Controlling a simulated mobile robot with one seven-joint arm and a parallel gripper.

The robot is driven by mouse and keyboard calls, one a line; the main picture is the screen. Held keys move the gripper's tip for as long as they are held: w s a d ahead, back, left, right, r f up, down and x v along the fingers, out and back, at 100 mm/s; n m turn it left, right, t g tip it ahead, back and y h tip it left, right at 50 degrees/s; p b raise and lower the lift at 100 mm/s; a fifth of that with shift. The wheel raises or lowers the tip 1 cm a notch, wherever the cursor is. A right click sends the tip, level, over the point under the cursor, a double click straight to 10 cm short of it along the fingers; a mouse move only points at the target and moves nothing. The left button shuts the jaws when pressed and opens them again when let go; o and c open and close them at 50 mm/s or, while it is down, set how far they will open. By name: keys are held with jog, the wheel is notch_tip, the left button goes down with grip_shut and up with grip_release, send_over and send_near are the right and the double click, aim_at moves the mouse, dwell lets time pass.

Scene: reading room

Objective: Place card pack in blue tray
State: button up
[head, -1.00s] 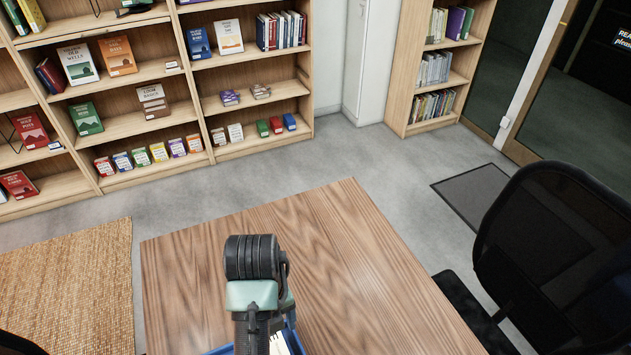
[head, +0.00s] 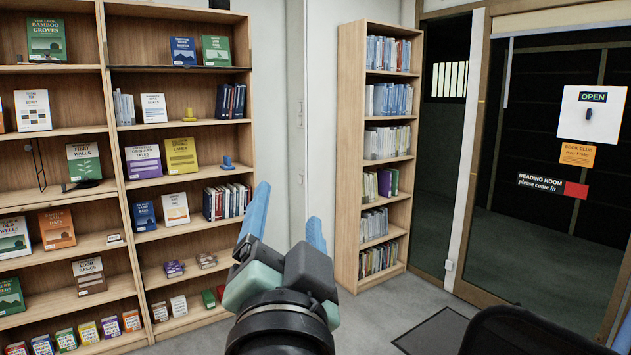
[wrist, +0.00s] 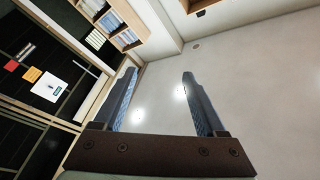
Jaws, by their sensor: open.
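My gripper (head: 288,222) is raised in the middle of the head view, its two blue fingers apart and nothing between them. In the wrist view the open fingers (wrist: 160,88) point toward a pale, bare surface with bright reflections. I cannot make out the card pack for certain; small coloured packs (head: 88,331) stand in a row on the lowest visible shelf at left, but whether one is the task's pack I cannot tell. The blue tray is in neither view now.
A wooden bookcase (head: 117,170) with books and small boxes fills the left. A narrower bookcase (head: 349,170) stands right of centre. A glass door (head: 540,240) with signs is at right. A dark chair back (head: 530,335) and a floor mat (head: 432,332) are at lower right.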

jog(key=s+d+r+n+t, duration=0.2)
jog(key=s+r+n+t, duration=0.4)
jog(key=s+r, duration=0.6)
notch_tip(320, 180, up, 2)
jog(key=shift+s+d+r+n+t+h, duration=0.15)
jog(key=shift+d+n+t+h, duration=0.2)
jog(key=shift+n, duration=0.45)
